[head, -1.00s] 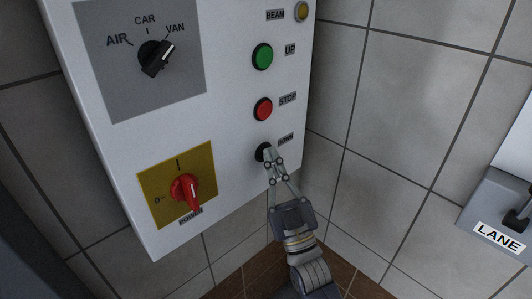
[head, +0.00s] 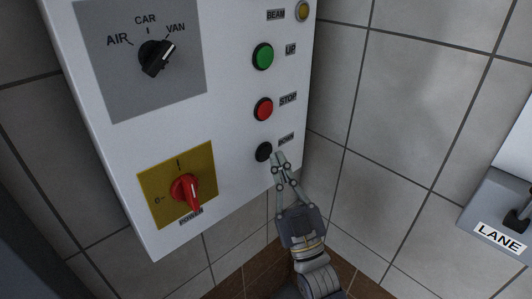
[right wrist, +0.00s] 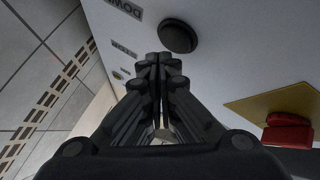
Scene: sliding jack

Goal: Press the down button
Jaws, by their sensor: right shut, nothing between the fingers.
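The black DOWN button (head: 263,152) is on the white control panel (head: 225,120), below the red STOP button (head: 263,109). It also shows in the right wrist view (right wrist: 178,37), beyond my fingertips. My right gripper (head: 279,157) is shut and empty. Its tips are just right of the DOWN button in the head view and look apart from it. In the right wrist view my right gripper (right wrist: 163,58) shows its fingers together, below the button. My left gripper is not in view.
A green UP button (head: 263,56) is above STOP. A red power switch (head: 186,192) on a yellow plate and a black selector knob (head: 156,57) are to the left. A grey LANE box (head: 497,215) is on the right wall. Tiled wall shows between the panel and that box.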

